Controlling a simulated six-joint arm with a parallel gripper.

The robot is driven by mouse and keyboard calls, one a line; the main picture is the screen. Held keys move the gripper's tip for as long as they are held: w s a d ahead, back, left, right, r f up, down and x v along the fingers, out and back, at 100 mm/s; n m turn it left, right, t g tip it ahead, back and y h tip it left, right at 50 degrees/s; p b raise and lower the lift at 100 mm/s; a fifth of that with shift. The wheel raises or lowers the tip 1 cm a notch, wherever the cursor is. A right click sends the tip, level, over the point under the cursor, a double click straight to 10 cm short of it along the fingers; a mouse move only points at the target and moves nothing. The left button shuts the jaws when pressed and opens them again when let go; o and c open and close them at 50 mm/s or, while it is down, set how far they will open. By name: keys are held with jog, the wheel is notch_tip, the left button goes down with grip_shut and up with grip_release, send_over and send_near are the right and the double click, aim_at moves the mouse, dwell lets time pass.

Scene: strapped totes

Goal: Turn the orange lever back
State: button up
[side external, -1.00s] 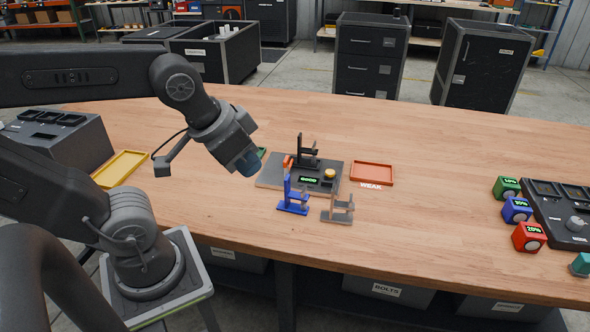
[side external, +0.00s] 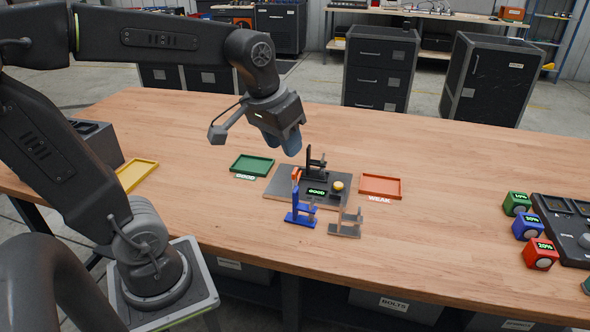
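The orange lever (side external: 296,174) stands at the left side of a dark grey test plate (side external: 283,193), just behind a blue clamp-like fixture (side external: 300,215). It looks roughly upright; its exact angle is too small to tell. A small display (side external: 317,191) on the plate reads GOOD in green. A yellow-orange round knob (side external: 338,186) sits at its right. My gripper (side external: 283,145), with blue fingers, hangs above and behind the lever, apart from it. Its fingers point down; the gap between them is unclear. I see nothing held in it.
A black clamp-like fixture (side external: 316,162) stands on the plate, and a grey one (side external: 346,224) in front. A green GOOD tray (side external: 252,166) lies left, a red WEAK tray (side external: 381,187) right, a yellow tray (side external: 135,175) far left. Coloured cubes (side external: 528,226) stand far right.

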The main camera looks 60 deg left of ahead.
jog(key=w+a+f+n+g, duration=0.2)
jog(key=w+a+n, duration=0.2)
jog(key=w+a, duration=0.45)
jog(key=n+g, duration=0.2)
send_near(295, 170)
jog(key=shift+h, duration=0.3)
jog(key=f, duration=0.9)
jog(key=shift+s+a+f, duration=0.2)
jog(key=shift+c, duration=0.5)
grip_shut()
